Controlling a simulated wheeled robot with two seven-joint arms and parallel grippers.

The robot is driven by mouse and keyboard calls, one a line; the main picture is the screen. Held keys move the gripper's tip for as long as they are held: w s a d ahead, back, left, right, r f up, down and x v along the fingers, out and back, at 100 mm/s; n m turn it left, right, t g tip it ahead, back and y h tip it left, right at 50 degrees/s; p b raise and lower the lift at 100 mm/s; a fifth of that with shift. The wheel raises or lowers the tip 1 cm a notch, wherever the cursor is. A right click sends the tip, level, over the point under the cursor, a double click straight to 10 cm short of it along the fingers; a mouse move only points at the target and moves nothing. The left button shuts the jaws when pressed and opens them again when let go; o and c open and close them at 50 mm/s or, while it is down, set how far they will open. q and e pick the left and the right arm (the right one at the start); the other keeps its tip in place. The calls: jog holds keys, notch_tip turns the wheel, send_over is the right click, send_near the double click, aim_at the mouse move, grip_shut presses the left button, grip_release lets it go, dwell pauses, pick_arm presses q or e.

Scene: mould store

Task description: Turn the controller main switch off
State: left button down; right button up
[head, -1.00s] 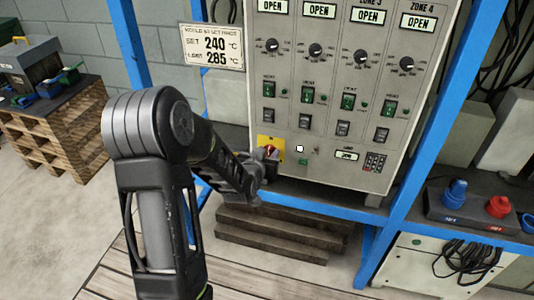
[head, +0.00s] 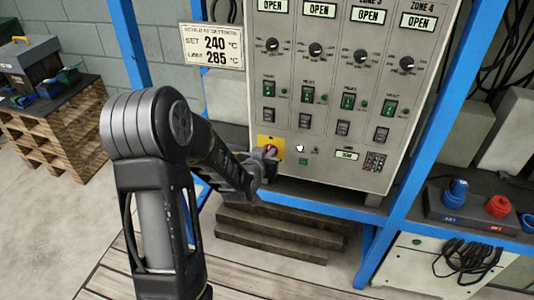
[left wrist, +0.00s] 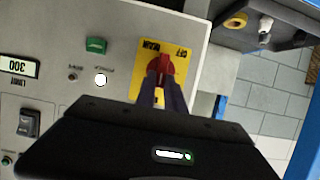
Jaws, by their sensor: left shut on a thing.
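The controller (head: 325,120) is a light grey cabinet on a blue frame. Its main switch is a red rotary knob (head: 270,149) on a yellow plate (head: 263,140) at the lower left of the front. In the left wrist view the red knob (left wrist: 168,66) sits between the two dark fingers of my left gripper (left wrist: 163,80). The yellow plate (left wrist: 184,42) carries an upside-down OFF marking and other lettering. My left gripper (head: 271,157) is shut on the knob, and the fingers hide part of it. Which marking the knob points to is unclear. My right gripper is not in view.
A white lamp (left wrist: 101,80) and a green button (left wrist: 96,45) are beside the yellow plate. Green rockers (head: 308,95) and black dials (head: 316,50) fill the panel above. Wooden steps (head: 280,230) stand below. A blue post (head: 430,120) rises at the right.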

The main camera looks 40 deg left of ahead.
pick_arm(q)
jog(key=n+b, duration=0.1)
jog(key=b, duration=0.1)
jog(key=n+h+b, duration=0.1)
jog(key=b, duration=0.1)
jog(key=a+n+t+h+b, duration=0.1)
jog(key=b, duration=0.2)
jog(key=shift+s+f, duration=0.2)
jog(key=shift+f, duration=0.1)
jog(key=shift+s+a+f+n+t+h, duration=0.2)
jog(key=shift+n+t+h, duration=0.45)
jog(key=shift+n, duration=1.1)
jog(key=shift+w+a+f+n+t+h, duration=0.15)
jog(key=shift+f+n+t+h, duration=0.5)
jog(key=shift+n, duration=1.15)
jog(key=shift+s+a+n+t+h, duration=0.15)
jog(key=shift+n+t+h, duration=0.25)
jog(key=shift+n+t, duration=0.95)
jog(key=shift+n+g, duration=0.45)
jog(key=shift+n, duration=0.05)
jog(key=c, duration=1.4)
grip_release()
jog(key=shift+c, duration=0.2)
